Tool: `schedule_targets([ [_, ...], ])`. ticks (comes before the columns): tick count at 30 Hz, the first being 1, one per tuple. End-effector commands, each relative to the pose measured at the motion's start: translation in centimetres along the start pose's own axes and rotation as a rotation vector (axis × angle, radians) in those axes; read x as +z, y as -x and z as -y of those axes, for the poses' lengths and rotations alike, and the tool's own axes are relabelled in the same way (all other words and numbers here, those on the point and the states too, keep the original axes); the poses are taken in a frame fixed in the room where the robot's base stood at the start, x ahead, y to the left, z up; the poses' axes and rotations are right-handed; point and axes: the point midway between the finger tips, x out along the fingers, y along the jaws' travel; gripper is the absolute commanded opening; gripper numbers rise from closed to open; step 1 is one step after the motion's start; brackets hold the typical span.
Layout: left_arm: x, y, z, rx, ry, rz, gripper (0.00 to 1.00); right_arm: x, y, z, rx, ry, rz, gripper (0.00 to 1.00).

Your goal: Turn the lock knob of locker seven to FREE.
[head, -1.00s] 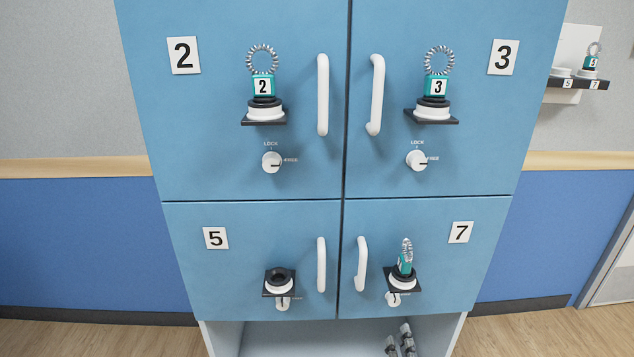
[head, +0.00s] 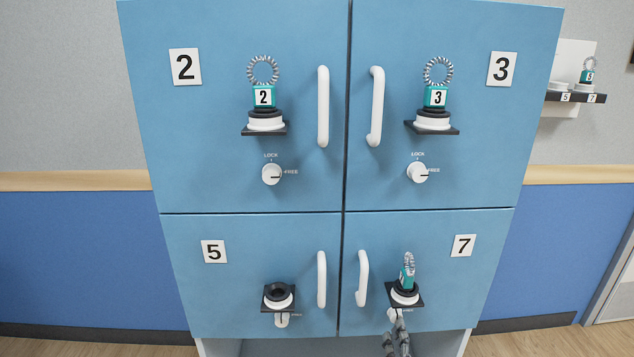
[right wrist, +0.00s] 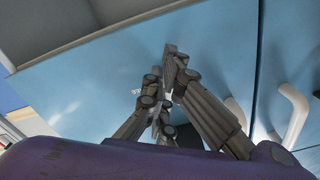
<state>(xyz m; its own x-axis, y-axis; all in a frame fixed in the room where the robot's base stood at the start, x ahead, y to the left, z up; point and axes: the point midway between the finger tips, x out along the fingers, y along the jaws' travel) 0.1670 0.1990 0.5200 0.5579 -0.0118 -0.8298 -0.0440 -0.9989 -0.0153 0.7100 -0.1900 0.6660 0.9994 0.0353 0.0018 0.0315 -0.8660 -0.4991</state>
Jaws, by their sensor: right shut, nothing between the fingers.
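Locker seven's blue door (head: 435,285) is at the lower right of the cabinet in the head view and looks shut. Its white lock knob (head: 392,314) sits just under the black key shelf (head: 405,303), which partly covers it. Which way the knob points cannot be made out. A teal key with a coiled ring (head: 408,270) stands in the socket on that shelf. My right gripper (head: 399,320) reaches up from below, fingers shut and empty, tips at or just beside the knob; contact cannot be told. In the right wrist view, its fingers (right wrist: 163,85) hide the knob. My left gripper is not in view.
Locker seven's white handle (head: 362,278) is left of the knob. Locker five's empty socket (head: 279,295) is farther left. Lockers two (head: 215,60) and three (head: 480,110) above hold keys, their knobs toward FREE. A wall shelf (head: 575,97) is at the right.

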Motion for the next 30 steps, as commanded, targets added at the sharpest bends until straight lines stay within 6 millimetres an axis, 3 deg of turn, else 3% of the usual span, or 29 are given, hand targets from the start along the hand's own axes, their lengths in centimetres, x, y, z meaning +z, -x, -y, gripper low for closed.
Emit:
schedule_targets([
  [30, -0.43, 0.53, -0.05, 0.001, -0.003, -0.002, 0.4, -1.02, -0.54, 0.72, 0.0, 0.0, -0.013, 0.0],
])
